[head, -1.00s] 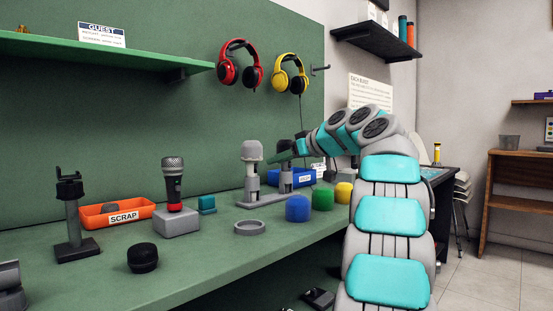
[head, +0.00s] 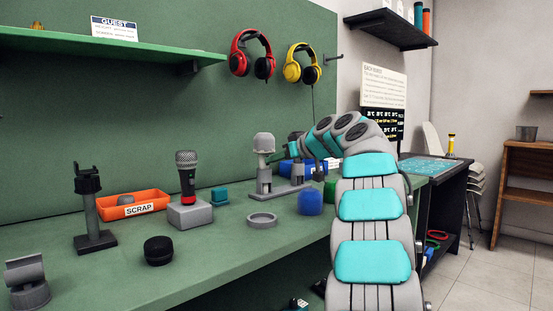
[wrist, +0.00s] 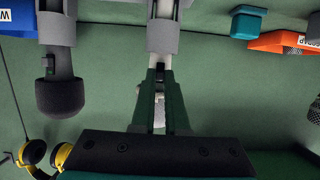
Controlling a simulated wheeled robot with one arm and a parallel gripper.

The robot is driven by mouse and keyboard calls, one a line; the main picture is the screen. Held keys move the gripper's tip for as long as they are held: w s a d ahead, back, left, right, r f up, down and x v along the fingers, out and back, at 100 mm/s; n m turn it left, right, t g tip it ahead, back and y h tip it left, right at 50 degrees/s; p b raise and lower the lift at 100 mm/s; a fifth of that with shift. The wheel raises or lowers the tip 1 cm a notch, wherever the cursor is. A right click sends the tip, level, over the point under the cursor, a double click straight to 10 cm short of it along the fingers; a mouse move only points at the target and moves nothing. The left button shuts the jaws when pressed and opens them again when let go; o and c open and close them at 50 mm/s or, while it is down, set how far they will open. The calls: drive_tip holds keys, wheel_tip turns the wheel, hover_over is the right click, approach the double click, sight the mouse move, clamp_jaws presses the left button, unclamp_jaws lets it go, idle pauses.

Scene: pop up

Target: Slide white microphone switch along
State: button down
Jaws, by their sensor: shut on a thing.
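A red-banded microphone (head: 187,175) stands on a grey block to the left. Headphones (head: 252,54) hang on the wall above.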

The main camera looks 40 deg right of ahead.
drive_tip(key=shift+f+b, duration=0.4)
drive_tip(key=shift+b, duration=0.15)
idle(0.4)
drive_tip(key=c, duration=0.9)
unclamp_jaws()
drive_tip(key=shift+o, duration=0.2)
drive_tip(key=shift+s+r, duration=0.1)
drive_tip(key=v, duration=0.7)
drive_tip(key=shift+s, duration=0.3)
